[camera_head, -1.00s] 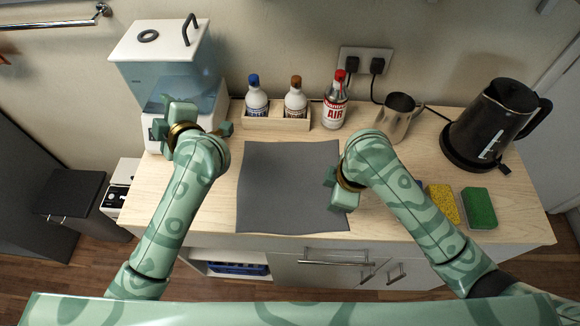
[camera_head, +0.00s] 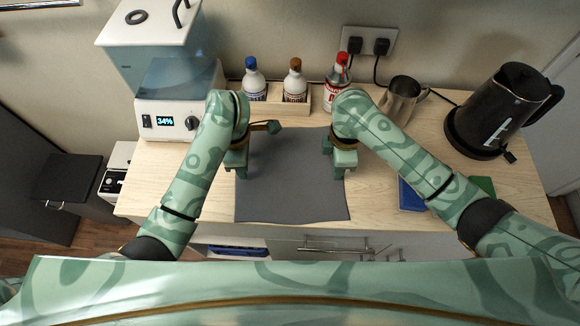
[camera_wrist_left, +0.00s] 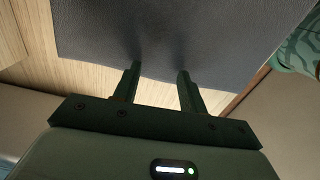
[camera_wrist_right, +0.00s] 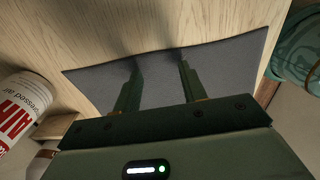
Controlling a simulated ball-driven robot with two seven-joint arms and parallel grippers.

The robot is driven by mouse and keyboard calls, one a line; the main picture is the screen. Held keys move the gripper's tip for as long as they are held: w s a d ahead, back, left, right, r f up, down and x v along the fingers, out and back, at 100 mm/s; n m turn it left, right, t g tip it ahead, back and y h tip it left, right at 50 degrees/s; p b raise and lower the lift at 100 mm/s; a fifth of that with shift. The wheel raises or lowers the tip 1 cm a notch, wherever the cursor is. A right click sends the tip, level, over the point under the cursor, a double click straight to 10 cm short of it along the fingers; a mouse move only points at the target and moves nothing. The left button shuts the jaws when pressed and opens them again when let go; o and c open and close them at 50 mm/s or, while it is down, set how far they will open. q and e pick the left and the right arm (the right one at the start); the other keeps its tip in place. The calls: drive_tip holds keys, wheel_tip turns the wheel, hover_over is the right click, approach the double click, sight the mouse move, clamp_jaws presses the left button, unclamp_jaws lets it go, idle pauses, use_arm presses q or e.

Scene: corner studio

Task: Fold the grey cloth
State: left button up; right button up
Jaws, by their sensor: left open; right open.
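The grey cloth (camera_head: 290,188) lies flat and unfolded on the wooden counter. It also shows in the left wrist view (camera_wrist_left: 215,35) and the right wrist view (camera_wrist_right: 225,65). My left gripper (camera_head: 241,172) is open over the cloth's left edge; in the left wrist view its fingertips (camera_wrist_left: 159,72) are spread above the cloth near that edge. My right gripper (camera_head: 340,174) is open over the cloth's right edge; its spread fingertips (camera_wrist_right: 160,64) are over the cloth near a border. I cannot tell whether either pair of fingertips touches the cloth. Both grippers are empty.
A dispenser (camera_head: 165,120) stands at the back left. Bottles in a wooden holder (camera_head: 272,108) and a compressed-air can (camera_head: 334,92) stand behind the cloth. A metal pitcher (camera_head: 400,98), black kettle (camera_head: 500,108), blue sponge (camera_head: 410,195) and green sponge (camera_head: 483,185) are at right.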

use_arm(q)
drive_tip(key=shift+f, duration=0.4)
use_arm(e)
drive_tip(key=shift+f, duration=0.35)
use_arm(q)
drive_tip(key=shift+f, duration=0.15)
drive_tip(key=shift+c, duration=0.4)
use_arm(e)
drive_tip(key=shift+f, duration=0.15)
drive_tip(key=shift+c, duration=0.4)
use_arm(q)
clamp_jaws()
use_arm(e)
drive_tip(key=shift+s, duration=0.1)
clamp_jaws()
use_arm(q)
drive_tip(key=shift+s, duration=0.1)
